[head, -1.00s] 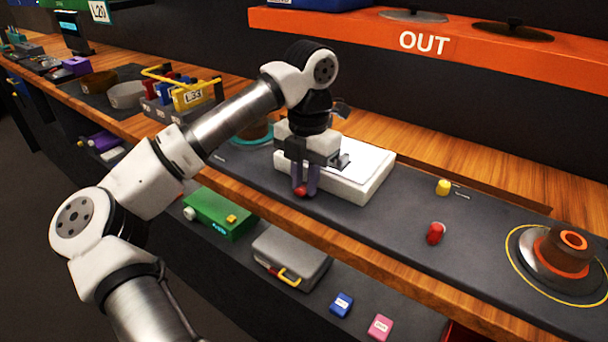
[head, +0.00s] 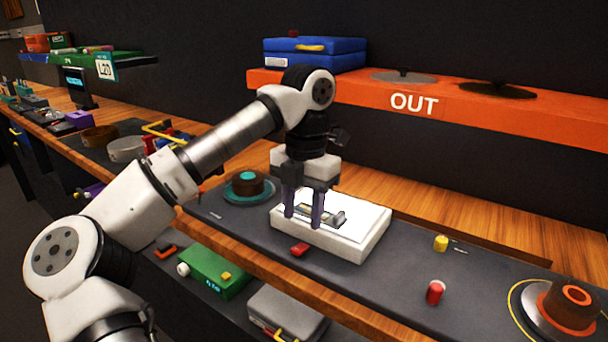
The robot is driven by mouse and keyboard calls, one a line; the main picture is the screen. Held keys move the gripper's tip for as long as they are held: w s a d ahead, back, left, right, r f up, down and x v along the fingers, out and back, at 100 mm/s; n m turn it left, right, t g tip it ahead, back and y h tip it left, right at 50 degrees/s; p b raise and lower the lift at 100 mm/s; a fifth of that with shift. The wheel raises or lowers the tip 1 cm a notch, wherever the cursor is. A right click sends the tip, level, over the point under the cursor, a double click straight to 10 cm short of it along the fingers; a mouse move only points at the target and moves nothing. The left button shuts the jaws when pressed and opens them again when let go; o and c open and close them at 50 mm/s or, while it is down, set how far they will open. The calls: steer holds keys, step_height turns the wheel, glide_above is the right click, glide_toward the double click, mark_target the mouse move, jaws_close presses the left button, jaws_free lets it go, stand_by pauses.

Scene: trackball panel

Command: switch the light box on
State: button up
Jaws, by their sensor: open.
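The white light box (head: 345,243) stands on the dark mat, and its top panel (head: 366,216) glows bright white. A small red switch (head: 299,250) sits on the mat just in front of the box's left front edge. My gripper (head: 303,220) points down over the left part of the box. Its two purple-grey fingers are apart with nothing held between them, behind and above the red switch. A small dark and metallic item (head: 338,217) shows at the box top, partly hidden by the fingers.
A brown knob on a teal ring (head: 248,186) stands close left of the box. A red cylinder (head: 435,293), a yellow peg (head: 441,243) and an orange-brown knob (head: 568,306) are to the right. The orange OUT shelf (head: 350,90) overhangs behind.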

step_height(320, 180, up, 8)
steer(key=shift+w+d+f+p, duration=0.15)
steer(key=shift+w+p, duration=0.1)
steer(key=shift+p, duration=0.05)
